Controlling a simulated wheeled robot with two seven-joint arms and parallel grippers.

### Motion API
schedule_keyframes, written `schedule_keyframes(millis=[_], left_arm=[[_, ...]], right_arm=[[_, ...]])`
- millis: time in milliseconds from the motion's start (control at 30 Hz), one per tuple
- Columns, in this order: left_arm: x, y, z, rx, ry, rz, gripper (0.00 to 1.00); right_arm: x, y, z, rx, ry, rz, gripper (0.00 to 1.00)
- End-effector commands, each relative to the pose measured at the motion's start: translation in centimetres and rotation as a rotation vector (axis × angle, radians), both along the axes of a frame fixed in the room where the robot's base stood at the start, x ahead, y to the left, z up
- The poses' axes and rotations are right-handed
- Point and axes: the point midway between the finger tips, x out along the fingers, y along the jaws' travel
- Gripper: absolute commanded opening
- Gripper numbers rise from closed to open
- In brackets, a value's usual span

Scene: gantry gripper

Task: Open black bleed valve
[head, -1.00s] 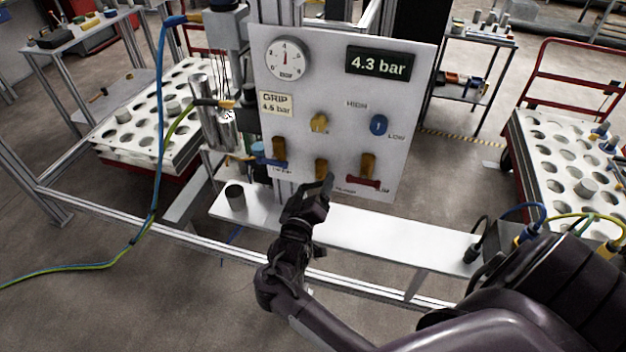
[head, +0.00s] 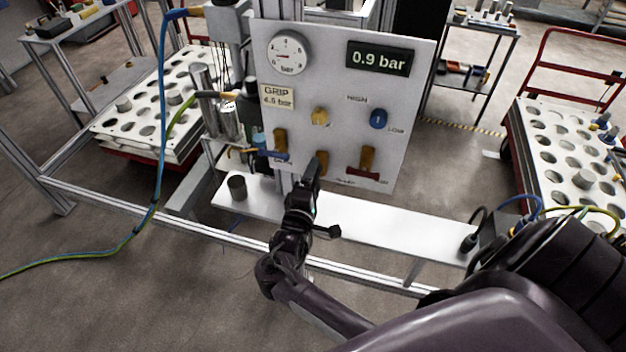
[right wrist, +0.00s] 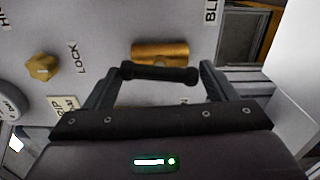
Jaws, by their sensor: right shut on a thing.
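The white panel (head: 345,105) carries the black bleed valve at its lower middle, with a brass body (head: 322,160) that also shows in the right wrist view (right wrist: 162,52). Its black handle (right wrist: 160,73) lies roughly parallel to the brass body, between the fingers of my right gripper (right wrist: 163,76). The right gripper is shut on this handle. In the head view the right gripper (head: 314,172) comes up from below and hides the handle. The digital display (head: 379,58) reads 0.9 bar. The dial gauge (head: 288,54) has its needle pointing left. My left gripper is not in view.
A blue-handled valve (head: 277,150) sits left of the bleed valve and a red-handled valve (head: 363,170) right. A yellow knob (head: 320,116) and blue knob (head: 378,119) are above.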

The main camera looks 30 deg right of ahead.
Motion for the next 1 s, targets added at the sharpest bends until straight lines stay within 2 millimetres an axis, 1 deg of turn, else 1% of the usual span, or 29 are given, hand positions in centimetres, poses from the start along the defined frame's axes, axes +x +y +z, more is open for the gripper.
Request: schedule_keyframes(millis=[33,333,867,900,933,1000], left_arm=[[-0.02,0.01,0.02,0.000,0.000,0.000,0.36],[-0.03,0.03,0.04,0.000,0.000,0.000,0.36],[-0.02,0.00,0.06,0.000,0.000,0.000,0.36],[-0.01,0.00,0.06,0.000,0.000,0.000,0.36],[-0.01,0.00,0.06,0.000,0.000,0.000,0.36],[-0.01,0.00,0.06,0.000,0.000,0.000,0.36]], right_arm=[[0.03,-0.40,0.34,-0.023,0.014,-0.007,0.56],[0.05,-0.43,0.42,-0.092,0.093,-0.009,0.56],[0.11,-0.44,0.58,-0.107,0.104,-0.009,0.56],[0.11,-0.44,0.59,-0.107,0.104,-0.009,0.82],[0.12,-0.44,0.59,-0.107,0.104,-0.009,0.84],[0.11,-0.38,0.53,-0.106,0.105,-0.007,0.84]])
